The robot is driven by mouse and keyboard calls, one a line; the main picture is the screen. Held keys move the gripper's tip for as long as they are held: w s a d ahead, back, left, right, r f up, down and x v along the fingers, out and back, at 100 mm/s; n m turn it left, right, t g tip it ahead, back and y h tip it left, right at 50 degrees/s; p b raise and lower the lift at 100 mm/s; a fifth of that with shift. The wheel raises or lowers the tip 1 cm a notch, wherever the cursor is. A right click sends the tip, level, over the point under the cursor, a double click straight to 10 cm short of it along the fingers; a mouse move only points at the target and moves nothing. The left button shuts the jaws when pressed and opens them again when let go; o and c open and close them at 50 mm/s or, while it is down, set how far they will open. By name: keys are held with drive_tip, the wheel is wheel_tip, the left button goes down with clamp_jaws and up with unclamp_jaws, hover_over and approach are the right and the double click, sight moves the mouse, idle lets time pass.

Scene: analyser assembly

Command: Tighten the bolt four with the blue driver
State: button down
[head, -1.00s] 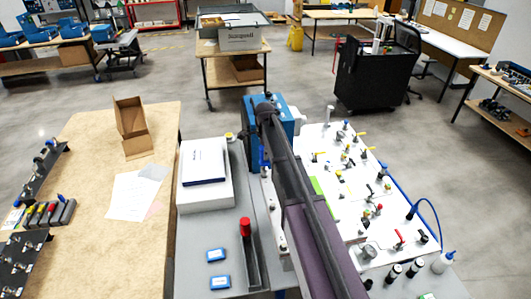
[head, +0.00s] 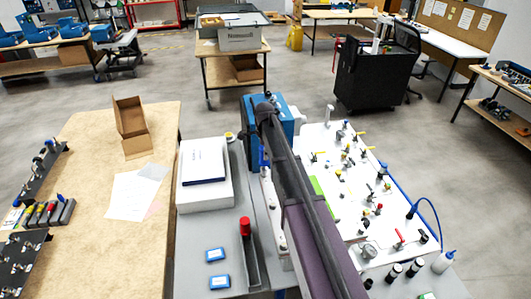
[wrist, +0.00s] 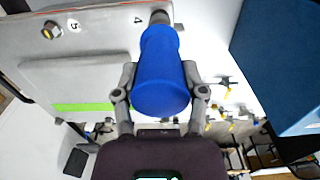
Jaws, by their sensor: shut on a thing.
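The blue driver (wrist: 160,85) is in my gripper (wrist: 158,82), whose two fingers close on its handle from both sides in the wrist view. Its far end meets a grey round part (wrist: 160,17) beside the printed number 4 on the pale plate (wrist: 95,25). The driver hides most of bolt four, so I cannot tell how deep it sits. Another bolt (wrist: 51,30) stands by the number 5.
A blue box (head: 285,132) stands close by the driver. A white box with a manual (head: 204,162) and a red-handled tool (head: 246,228) are on the grey bench to the left. A white board with several valves (head: 345,170) lies to the right.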

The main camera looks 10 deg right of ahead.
drive_tip(key=shift+f+b, duration=0.75)
drive_tip(key=shift+f, duration=0.1)
idle(0.7)
drive_tip(key=c, duration=0.7)
unclamp_jaws()
clamp_jaws()
drive_tip(key=m, duration=1.2)
drive_tip(key=shift+a, duration=0.1)
